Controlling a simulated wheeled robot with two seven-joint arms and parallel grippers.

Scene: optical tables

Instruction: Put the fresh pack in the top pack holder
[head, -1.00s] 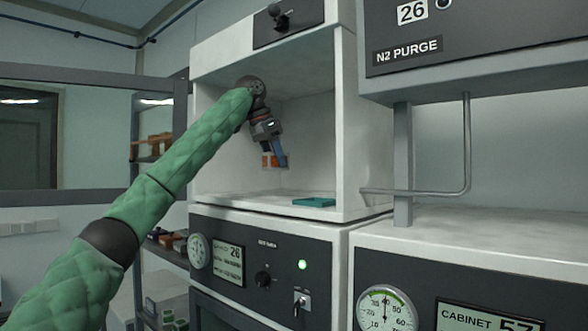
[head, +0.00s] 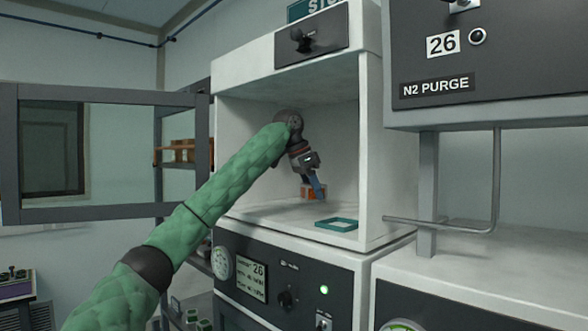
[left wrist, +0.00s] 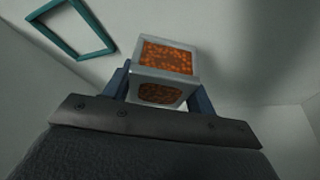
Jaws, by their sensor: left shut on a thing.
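The fresh pack (head: 307,192), a small box with pale edges and orange grainy faces, is in my left gripper (head: 318,188) inside the open white cabinet. The left wrist view shows the pack (left wrist: 165,72) between the blue fingers of the gripper (left wrist: 160,88), which is shut on it. A teal rectangular frame, the top pack holder (head: 336,230), lies on the cabinet floor, right of and nearer than the pack. It is empty. The holder (left wrist: 97,25) is at upper left in the wrist view, apart from the pack. My right gripper is not in view.
The cabinet's right wall (head: 371,150) and top panel (head: 312,45) surround the opening. A grey-framed glass panel (head: 110,98) stands at left. A bent grey pipe (head: 496,185) is outside at right. The cabinet floor around the holder looks clear.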

